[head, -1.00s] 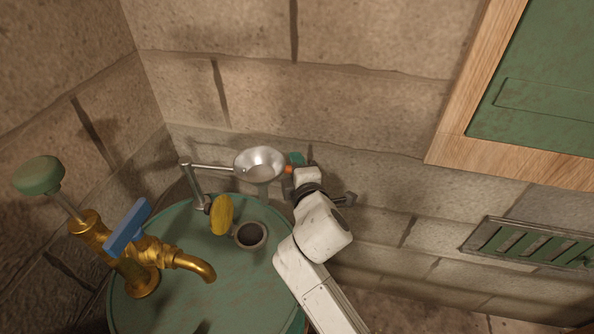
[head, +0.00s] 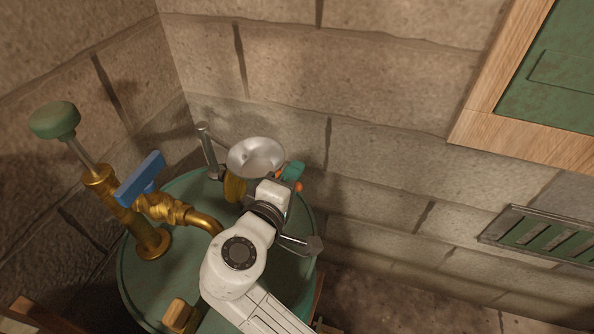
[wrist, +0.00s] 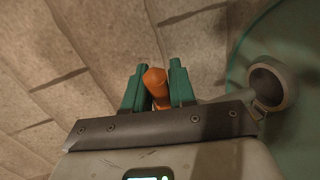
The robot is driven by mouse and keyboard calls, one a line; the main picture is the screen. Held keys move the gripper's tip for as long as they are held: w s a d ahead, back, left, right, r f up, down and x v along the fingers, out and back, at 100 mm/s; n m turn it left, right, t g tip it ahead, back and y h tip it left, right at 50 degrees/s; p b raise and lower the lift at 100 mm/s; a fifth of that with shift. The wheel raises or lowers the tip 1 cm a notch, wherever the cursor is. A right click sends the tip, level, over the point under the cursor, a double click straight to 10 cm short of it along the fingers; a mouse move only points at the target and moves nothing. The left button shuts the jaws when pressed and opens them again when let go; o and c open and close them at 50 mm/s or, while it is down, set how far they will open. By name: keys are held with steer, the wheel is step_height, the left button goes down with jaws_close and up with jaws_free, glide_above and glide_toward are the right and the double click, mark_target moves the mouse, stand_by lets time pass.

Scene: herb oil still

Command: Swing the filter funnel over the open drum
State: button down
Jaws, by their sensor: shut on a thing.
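The filter funnel (head: 256,155) is a shiny silver bowl at the head view's centre, beside the top of a grey post (head: 208,150). The drum (head: 150,285) has a green lid; its opening is hidden in the head view. My gripper (head: 294,173) is at the funnel's right side. In the wrist view, my gripper's teal fingers (wrist: 157,84) are shut on an orange handle (wrist: 155,82). A grey ring (wrist: 270,84) shows at right over the green drum; I cannot tell whether it is the funnel or the drum's neck.
A yellow cap (head: 235,188) stands below the funnel, partly hidden. A brass tap (head: 165,208) with a blue lever (head: 140,178) and a green-knobbed pump (head: 55,120) stand left. Stone walls are close behind. A wood-framed green panel (head: 550,80) is at right.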

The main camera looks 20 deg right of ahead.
steer(key=shift+s+a+f, duration=0.2)
steer(key=shift+a+f, duration=0.05)
steer(key=shift+a, duration=0.35)
steer(key=c, duration=1.4)
jaws_free()
steer(key=shift+o, duration=0.9)
steer(key=shift+a, duration=0.25)
steer(key=shift+o, duration=0.9)
steer(key=shift+d+r, duration=0.15)
steer(key=shift+r, duration=0.05)
